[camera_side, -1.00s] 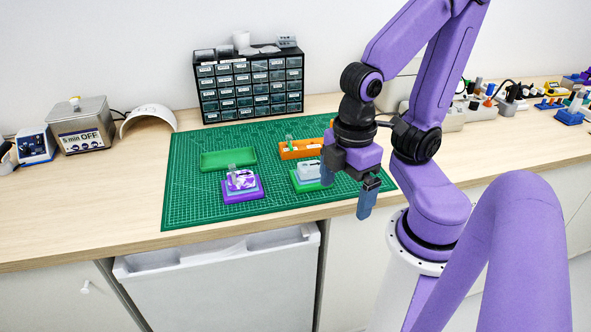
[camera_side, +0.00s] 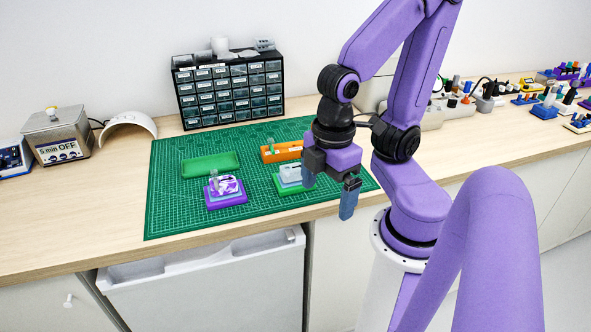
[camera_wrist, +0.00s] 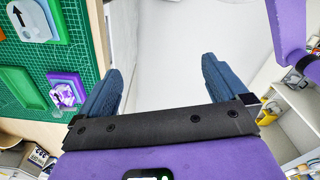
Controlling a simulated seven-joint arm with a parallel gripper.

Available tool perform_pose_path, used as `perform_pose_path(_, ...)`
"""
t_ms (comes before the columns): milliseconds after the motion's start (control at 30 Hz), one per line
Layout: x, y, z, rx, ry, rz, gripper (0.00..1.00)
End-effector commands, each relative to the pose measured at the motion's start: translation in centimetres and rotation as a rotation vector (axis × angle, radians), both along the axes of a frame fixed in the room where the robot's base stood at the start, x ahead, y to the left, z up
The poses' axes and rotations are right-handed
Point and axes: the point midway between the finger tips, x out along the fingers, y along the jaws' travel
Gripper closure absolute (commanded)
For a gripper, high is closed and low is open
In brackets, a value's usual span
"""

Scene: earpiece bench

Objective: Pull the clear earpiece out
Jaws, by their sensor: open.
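A purple stand (camera_side: 226,202) sits at the front left of the green mat. It carries a purple-and-white marbled block (camera_side: 231,186). A small clear piece, seemingly the clear earpiece (camera_side: 214,181), stands up at the block's left side; its exact seating is too small to tell. In the wrist view the purple stand (camera_wrist: 78,80) shows at the left, outside my fingers. My gripper (camera_side: 329,190) is open and empty, pointing down near the bench's front edge, right of the purple stand and apart from it. It also shows open in the wrist view (camera_wrist: 163,72).
A green stand with a pale block (camera_side: 290,174) is between the purple stand and my gripper. Behind are an orange rack (camera_side: 283,156) and a flat green tray (camera_side: 210,165). A drawer cabinet (camera_side: 230,92) stands at the back. The mat's left part is clear.

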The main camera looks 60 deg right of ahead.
Motion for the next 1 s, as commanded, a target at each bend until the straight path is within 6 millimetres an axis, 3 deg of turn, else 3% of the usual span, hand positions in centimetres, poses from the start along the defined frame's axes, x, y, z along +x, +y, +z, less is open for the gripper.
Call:
perform_pose_path(467,0.0,0.0,0.0,0.000,0.000,0.000,0.00)
perform_pose_path(567,0.1,0.0,0.0,0.000,0.000,-0.009,0.33)
perform_pose_path(633,0.5,0.0,0.0,0.001,0.002,-0.038,0.36)
perform_pose_path(1000,6.4,-0.1,0.1,0.005,0.022,-0.500,0.36)
